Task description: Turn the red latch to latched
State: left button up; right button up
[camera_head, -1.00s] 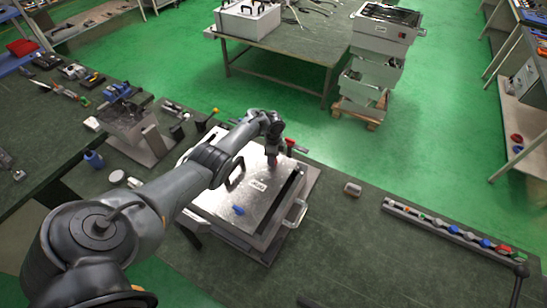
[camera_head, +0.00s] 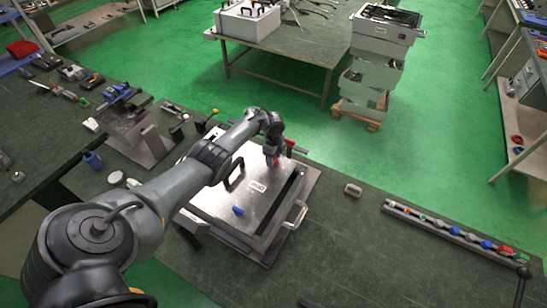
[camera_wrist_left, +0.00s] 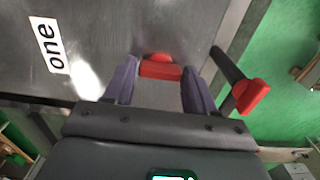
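A metal box with a flat silver lid (camera_head: 225,207) stands on the green-topped bench. Its red latch (camera_wrist_left: 160,68) shows in the left wrist view on the lid's surface, between the fingertips of my left gripper (camera_wrist_left: 160,80). The two fingers are apart on either side of the latch, with a small gap visible at each side. In the head view my left gripper (camera_head: 272,157) points down at the lid's far edge, and it partly hides the latch there. My right gripper does not show.
A red-ended lever (camera_wrist_left: 250,95) sits close beside my left gripper at the lid's edge. The lid carries a blue knob (camera_head: 238,210), a black handle (camera_head: 235,173) and a white label (camera_head: 257,186). A rail of coloured parts (camera_head: 450,231) lies to the right. The bench between is mostly clear.

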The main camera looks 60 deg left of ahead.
pick_arm(q)
jog(key=o, duration=0.3)
jog(key=shift+r+p, duration=1.6)
jog(key=shift+r, duration=3.85)
jog(key=shift+f, duration=0.1)
